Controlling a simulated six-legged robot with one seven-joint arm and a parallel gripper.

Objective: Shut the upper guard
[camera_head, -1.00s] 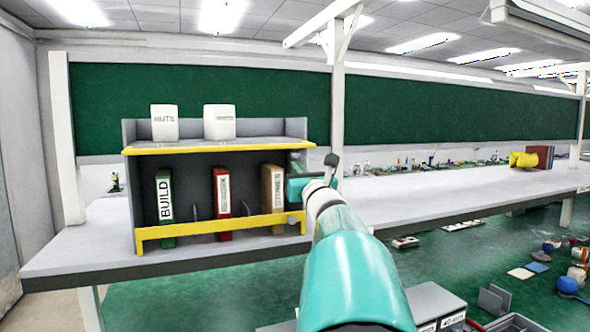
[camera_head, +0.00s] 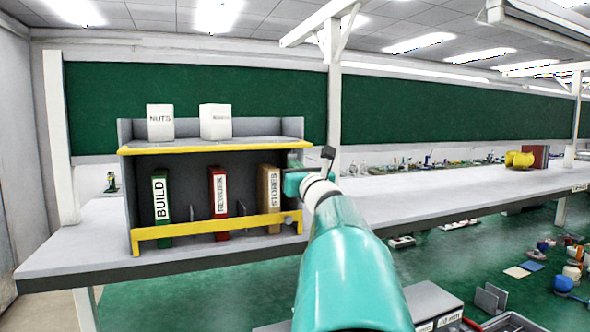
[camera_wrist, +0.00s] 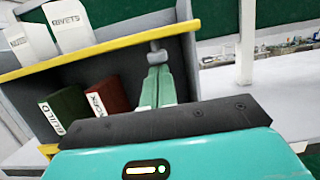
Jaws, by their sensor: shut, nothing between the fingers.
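The upper guard (camera_head: 200,147) is a yellow bar along the front edge of the grey rack's upper shelf. It lies low, at about shelf level, and does not stand up in front of the white boxes. In the wrist view the upper guard (camera_wrist: 105,47) crosses the top, with a grey knob (camera_wrist: 157,58) under its right part. My gripper (camera_head: 293,160) is at the rack's right end, just below the bar. In the wrist view the shut, empty fingers (camera_wrist: 157,72) point at the knob, very close; I cannot tell whether they touch.
A lower yellow bar (camera_head: 215,227) crosses in front of green, red and tan binders. Two white boxes, one marked NUTS (camera_head: 160,122), stand on the upper shelf.

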